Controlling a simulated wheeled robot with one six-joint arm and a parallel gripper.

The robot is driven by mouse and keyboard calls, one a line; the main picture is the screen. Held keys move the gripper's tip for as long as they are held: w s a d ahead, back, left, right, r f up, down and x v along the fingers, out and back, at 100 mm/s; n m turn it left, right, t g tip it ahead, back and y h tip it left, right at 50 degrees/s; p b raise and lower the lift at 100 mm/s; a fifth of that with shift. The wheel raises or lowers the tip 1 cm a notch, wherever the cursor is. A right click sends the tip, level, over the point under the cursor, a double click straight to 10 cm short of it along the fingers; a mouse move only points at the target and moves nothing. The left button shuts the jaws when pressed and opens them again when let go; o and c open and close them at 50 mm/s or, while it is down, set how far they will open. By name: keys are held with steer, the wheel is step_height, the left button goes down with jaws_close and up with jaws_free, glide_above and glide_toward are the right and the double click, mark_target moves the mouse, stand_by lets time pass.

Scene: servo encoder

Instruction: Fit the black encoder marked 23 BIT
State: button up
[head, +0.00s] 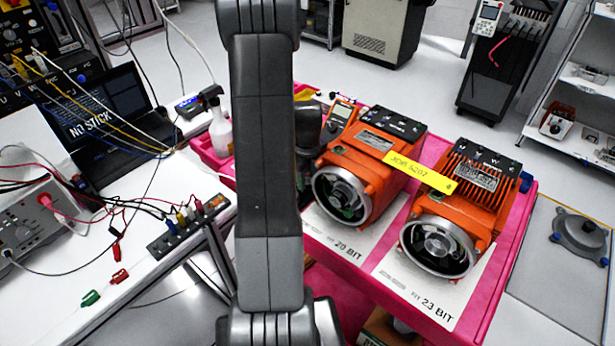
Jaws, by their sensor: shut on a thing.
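Two orange servo motors stand on a pink-topped cart. The left motor (371,165) is on a white sheet (335,234) printed 20 BIT. The right motor (462,200) is on a white sheet (425,293) printed 23 BIT. Each has an open round metal end facing me. The left opening (342,194) shows something greenish inside; the right opening (437,247) shows a pale central hub. I cannot make out a black encoder marked 23 BIT. My upright arm link covers the middle of the view, and my gripper does not show; whatever it holds is hidden.
A yellow tag (420,178) reading JOB 5207 lies across the motors. The left bench holds a laptop (108,115), a terminal block (188,223) and loose cables.

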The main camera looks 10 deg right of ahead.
mark_target(307, 181)
steer(key=shift+f, duration=0.15)
steer(key=o, duration=1.1)
step_height(307, 181, up, 12)
steer(key=shift+r+b, duration=0.2)
steer(key=shift+b, duration=0.35)
steer(key=shift+f, duration=0.15)
step_height(307, 181, down, 11)
steer(key=shift+w+f+p, duration=0.1)
steer(key=shift+f+p, duration=0.1)
steer(key=shift+p, duration=0.4)
steer(key=shift+r, duration=0.65)
